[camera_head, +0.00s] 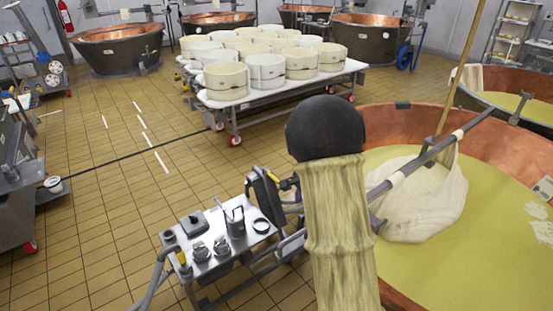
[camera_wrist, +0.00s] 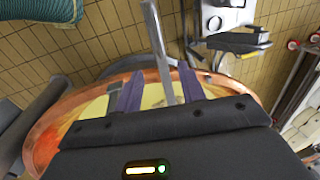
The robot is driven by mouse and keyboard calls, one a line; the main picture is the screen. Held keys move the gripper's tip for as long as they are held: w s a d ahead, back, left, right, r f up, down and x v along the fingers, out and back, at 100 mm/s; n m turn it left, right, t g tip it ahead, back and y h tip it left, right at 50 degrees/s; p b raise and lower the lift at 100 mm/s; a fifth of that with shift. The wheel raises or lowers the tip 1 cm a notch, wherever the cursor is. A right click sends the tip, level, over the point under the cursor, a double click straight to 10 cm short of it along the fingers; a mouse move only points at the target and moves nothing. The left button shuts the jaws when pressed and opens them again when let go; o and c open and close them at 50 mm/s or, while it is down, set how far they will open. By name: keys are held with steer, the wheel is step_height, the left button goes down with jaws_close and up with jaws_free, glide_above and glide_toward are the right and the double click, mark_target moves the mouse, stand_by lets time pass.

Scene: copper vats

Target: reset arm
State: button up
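My gripper (camera_wrist: 160,88) shows in the wrist view with its two purple fingers spread apart. It is open, and I see nothing gripped between them. A copper vat (camera_wrist: 255,93) with yellow-green liquid lies beyond the fingers. A grey metal bar (camera_wrist: 152,25) crosses the picture and passes behind the gap between the fingers, apparently farther off. In the head view I cannot make out the gripper. A dark rounded shape above a beige, ribbed column fills the centre front there and hides part of the vat (camera_head: 395,118).
The bar (camera_head: 420,160) spans the vat, with a pale cloth (camera_head: 430,205) hanging into the liquid. A small steel table (camera_head: 225,235) with metal fittings stands left of the vat. A wheeled table (camera_head: 290,93) holds several white moulds (camera_head: 267,72). Tiled floor (camera_head: 110,190) is free at left.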

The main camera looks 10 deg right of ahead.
steer(key=shift+s, duration=0.1)
steer(key=s+a+r+n, duration=0.2)
steer(key=s+a+n, duration=0.2)
steer(key=s, duration=0.6)
steer(key=s+a+r+n, duration=0.1)
steer(key=s+a+n, duration=0.4)
steer(key=s+n, duration=0.4)
steer(key=shift+s+r+n+h, duration=0.3)
steer(key=shift+s+r+h, duration=0.1)
steer(key=shift+s, duration=0.45)
steer(key=shift+w+a, duration=0.1)
steer(key=shift+d, duration=0.25)
